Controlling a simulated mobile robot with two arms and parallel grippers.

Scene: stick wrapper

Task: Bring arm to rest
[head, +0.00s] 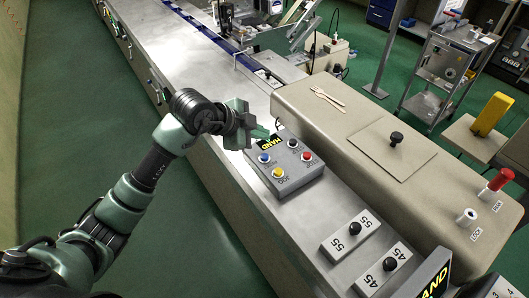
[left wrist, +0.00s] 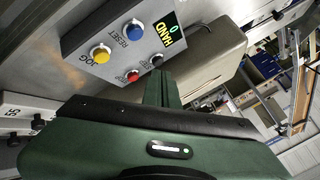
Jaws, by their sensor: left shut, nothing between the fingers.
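My left arm comes in from the left in the head view. Its gripper (head: 262,133) is shut and empty, just beside the top left corner of a grey control box (head: 298,172). The box has blue, yellow, red and black buttons and a display reading HAND. In the left wrist view the shut left gripper (left wrist: 160,88) shows in front of the same control box (left wrist: 88,38), with its JOG and RESET labels readable. I cannot tell whether the gripper touches the box. My right gripper is not in view.
The long metal machine bed (head: 200,55) runs to the back left. A beige cover (head: 325,115) with a black knob stands right of the box. Plates marked 55 (head: 350,233) and 45 (head: 384,269) lie in front. Green floor (head: 70,120) is clear on the left.

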